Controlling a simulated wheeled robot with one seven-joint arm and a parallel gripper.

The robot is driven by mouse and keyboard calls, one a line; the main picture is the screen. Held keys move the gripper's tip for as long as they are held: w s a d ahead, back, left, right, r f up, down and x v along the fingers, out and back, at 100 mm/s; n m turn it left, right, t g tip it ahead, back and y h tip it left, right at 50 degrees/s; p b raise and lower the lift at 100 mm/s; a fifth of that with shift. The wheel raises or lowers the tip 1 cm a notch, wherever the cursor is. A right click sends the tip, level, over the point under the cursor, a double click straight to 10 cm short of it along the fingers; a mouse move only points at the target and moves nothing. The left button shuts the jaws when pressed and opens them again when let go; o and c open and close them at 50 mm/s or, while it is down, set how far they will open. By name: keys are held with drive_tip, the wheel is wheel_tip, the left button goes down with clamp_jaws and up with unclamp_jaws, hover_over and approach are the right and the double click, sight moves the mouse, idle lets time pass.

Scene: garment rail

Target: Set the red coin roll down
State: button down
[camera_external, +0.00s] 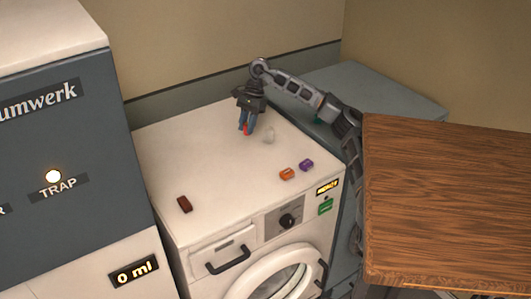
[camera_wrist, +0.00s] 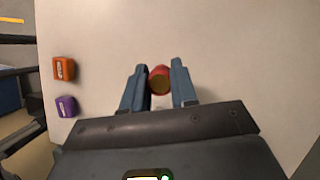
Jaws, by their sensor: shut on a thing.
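The red coin roll (camera_wrist: 159,74) is between the two blue fingers of my gripper (camera_wrist: 159,88) in the wrist view, with its round, brownish end toward the camera. In the external view my gripper (camera_external: 245,128) points down over the back part of the white washing machine top (camera_external: 205,160). A bit of the red roll (camera_external: 247,130) shows between the fingers. My gripper is shut on the roll. I cannot tell whether the roll's lower end touches the machine top.
An orange block (camera_external: 287,174) and a purple block (camera_external: 306,165) lie near the machine's front right edge. A dark brown block (camera_external: 185,204) lies front left.

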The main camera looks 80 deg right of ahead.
drive_tip(key=w+a+f, duration=0.2)
drive_tip(key=w, duration=0.1)
drive_tip(key=w+a+f, duration=0.1)
drive_tip(key=shift+w+a+f+p, duration=0.25)
drive_tip(key=shift+w+f+p, duration=0.05)
drive_tip(key=shift+w, duration=0.1)
drive_tip(key=shift+f, duration=2)
drive_tip(key=shift+f, duration=0.2)
drive_tip(key=c, duration=0.9)
unclamp_jaws()
drive_tip(key=shift+r, duration=0.1)
drive_tip(key=shift+r+p, duration=0.2)
drive_tip(key=shift+p, duration=0.15)
drive_tip(key=v, duration=1.1)
drive_tip(key=shift+d+r+b, duration=0.2)
drive_tip(key=shift+r+b, duration=0.15)
drive_tip(key=shift+b, duration=0.05)
